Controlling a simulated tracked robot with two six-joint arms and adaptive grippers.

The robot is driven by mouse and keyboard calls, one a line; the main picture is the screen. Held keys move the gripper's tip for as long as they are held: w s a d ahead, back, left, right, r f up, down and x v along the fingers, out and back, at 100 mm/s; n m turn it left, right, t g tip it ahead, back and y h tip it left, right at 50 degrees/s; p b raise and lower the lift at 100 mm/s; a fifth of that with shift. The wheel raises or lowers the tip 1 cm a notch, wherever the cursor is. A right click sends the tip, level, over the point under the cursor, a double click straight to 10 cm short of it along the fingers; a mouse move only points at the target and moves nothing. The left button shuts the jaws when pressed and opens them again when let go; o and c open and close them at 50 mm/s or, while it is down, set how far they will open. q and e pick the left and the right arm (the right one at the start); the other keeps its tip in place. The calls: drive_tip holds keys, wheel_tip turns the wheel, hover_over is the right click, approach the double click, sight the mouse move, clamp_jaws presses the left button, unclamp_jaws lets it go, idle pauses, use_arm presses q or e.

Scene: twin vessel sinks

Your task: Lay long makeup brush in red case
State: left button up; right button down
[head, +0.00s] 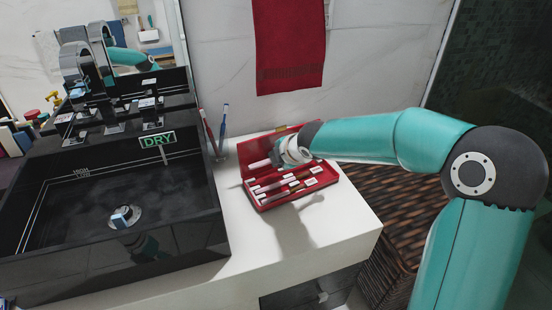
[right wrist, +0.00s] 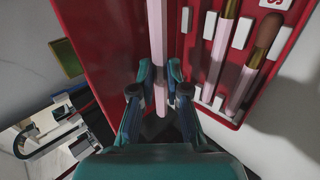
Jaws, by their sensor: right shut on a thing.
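The red case (head: 303,196) lies open on the white counter, its lid tipped up at the back. Pink-handled brushes lie in it between white holders; the right wrist view shows two of them, including one with a brown head (right wrist: 267,30). My right gripper (head: 276,158) is over the back of the case. It is shut on a long pink brush handle (right wrist: 158,40), which runs lengthwise between the fingers beside the two lying brushes. I cannot tell whether the held brush touches the case floor; its far end is out of the wrist view. My left gripper is not in view.
A black vessel sink (head: 120,265) with a DRY sign (head: 157,140) stands left of the case. A cup with toothbrushes (head: 219,150) is behind it. A red towel (head: 290,45) hangs on the wall. A wicker basket (head: 395,265) is right of the counter. The front counter is clear.

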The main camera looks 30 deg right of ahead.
idle(0.7)
drive_tip(key=c, duration=0.8)
unclamp_jaws()
drive_tip(key=shift+f, duration=0.1)
drive_tip(key=shift+o, duration=0.2)
drive_tip(key=shift+r+p, duration=3.8)
drive_tip(key=shift+r, duration=0.25)
